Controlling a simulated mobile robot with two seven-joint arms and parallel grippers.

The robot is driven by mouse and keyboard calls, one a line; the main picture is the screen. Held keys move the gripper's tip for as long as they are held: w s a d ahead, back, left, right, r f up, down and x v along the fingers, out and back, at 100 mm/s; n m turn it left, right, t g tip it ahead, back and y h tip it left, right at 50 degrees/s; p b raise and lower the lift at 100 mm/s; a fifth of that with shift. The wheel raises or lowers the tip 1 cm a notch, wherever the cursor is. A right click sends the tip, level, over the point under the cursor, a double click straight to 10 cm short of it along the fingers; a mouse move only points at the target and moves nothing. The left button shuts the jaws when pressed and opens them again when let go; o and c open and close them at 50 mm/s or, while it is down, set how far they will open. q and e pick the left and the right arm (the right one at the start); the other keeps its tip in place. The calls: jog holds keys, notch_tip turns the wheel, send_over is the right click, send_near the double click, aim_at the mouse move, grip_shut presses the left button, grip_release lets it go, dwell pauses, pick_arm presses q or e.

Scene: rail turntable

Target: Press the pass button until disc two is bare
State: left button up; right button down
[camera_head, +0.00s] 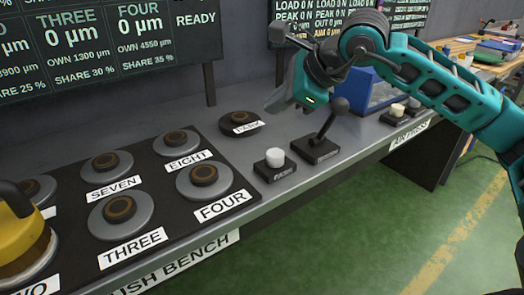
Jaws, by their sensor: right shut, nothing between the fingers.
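The likely pass button is a white round cap (275,157) on a black base at the bench's front edge; the small label on it is too small to read. Disc two is at the lower left, cut by the frame edge, with its label (40,286) partly showing. A yellow domed body (22,245) with a dark handle stands over it and hides its face. My right gripper (284,104) is shut and empty, held in the air above and behind the white button, apart from it. My left gripper is out of view.
Discs three (121,215), four (204,182), seven (106,168) and eight (177,143) show bare, dark centres. A park pad (239,124) lies behind. A ball-topped lever (327,126) stands right of the button. A blue box (362,90) and display screens (100,45) are at the back.

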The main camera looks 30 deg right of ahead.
aim_at(278, 155)
jog(key=shift+w+d+r+h, duration=0.25)
jog(key=shift+d+r+h, duration=0.05)
jog(key=shift+d, duration=0.25)
jog(key=shift+f, duration=0.15)
notch_tip(278, 155, down, 9)
jog(key=b, duration=0.7)
jog(key=shift+r, duration=0.2)
dwell(1.3)
